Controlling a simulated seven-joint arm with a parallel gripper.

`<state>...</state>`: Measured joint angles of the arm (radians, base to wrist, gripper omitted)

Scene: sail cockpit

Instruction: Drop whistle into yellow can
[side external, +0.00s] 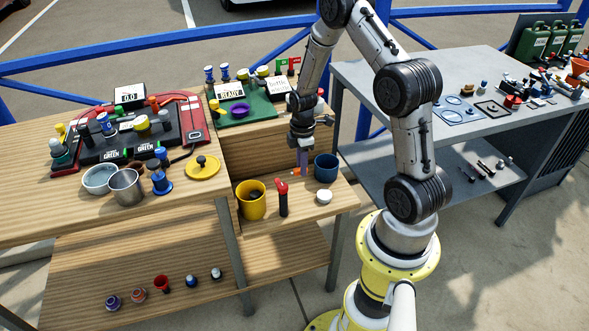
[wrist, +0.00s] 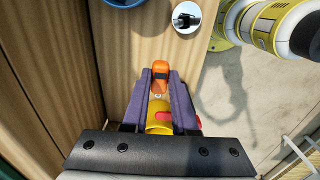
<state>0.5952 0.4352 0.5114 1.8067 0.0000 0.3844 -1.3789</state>
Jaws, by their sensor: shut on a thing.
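My gripper (side external: 303,163) points down over the small right-hand wooden shelf, its purple fingers just left of the blue cup. It is shut on a small orange whistle (wrist: 160,70), seen between the fingertips in the wrist view. In the side view only a bit of orange (side external: 296,171) shows at the tips. The yellow can (side external: 252,206) stands upright and open on the shelf, to the left and nearer the camera. In the wrist view part of the can (wrist: 158,120) shows between the fingers; the rest is hidden. The whistle is outside the can.
A dark cylinder with a red top (side external: 282,200) stands upright just right of the can. A blue cup (side external: 326,168) and a small white round item (side external: 324,196) are further right. A yellow lid-like disc (side external: 203,167) and metal bowls lie on the left table.

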